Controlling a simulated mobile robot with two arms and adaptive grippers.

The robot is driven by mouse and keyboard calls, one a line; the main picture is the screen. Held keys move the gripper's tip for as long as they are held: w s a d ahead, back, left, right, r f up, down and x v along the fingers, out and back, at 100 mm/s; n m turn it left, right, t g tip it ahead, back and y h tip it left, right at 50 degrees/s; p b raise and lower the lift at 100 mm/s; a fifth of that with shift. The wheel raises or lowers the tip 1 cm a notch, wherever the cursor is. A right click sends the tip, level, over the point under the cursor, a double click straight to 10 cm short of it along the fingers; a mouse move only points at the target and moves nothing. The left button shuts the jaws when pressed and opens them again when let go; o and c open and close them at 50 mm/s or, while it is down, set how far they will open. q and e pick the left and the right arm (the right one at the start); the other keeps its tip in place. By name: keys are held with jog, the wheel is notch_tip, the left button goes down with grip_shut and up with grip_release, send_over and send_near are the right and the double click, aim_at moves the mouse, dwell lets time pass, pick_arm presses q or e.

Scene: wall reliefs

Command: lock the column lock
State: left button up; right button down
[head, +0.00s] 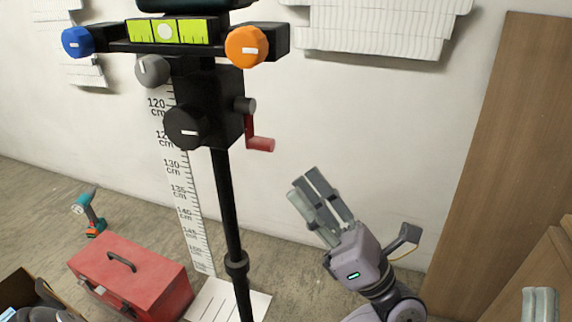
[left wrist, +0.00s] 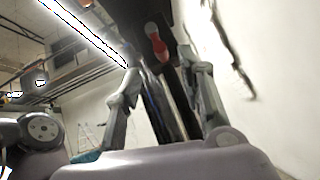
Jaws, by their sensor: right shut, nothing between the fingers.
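A black column stand (head: 225,185) with a square housing (head: 225,95) is at left centre in the head view. The housing carries a black knob (head: 185,128) with a level white mark, a grey knob (head: 152,70), a dark side stub (head: 245,105) and a red crank handle (head: 260,144). No label shows which is the column lock. My left gripper (head: 305,180) is right of the column, below the crank, touching nothing. In the left wrist view its fingers (left wrist: 165,72) are apart, with the column and red handle (left wrist: 157,42) beyond. My right gripper (head: 540,292) is partly visible, shut and empty.
Above the housing are a level vial (head: 165,31), a blue knob (head: 78,42) and an orange knob (head: 246,47). A red toolbox (head: 130,270) and a drill (head: 90,212) are on the floor. A wooden panel (head: 500,150) leans at right. The wall carries white reliefs (head: 380,35).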

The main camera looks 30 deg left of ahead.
pick_arm(q)
jog(key=v, duration=0.2)
jog(key=shift+d+f, duration=0.25)
jog(key=shift+d, duration=0.05)
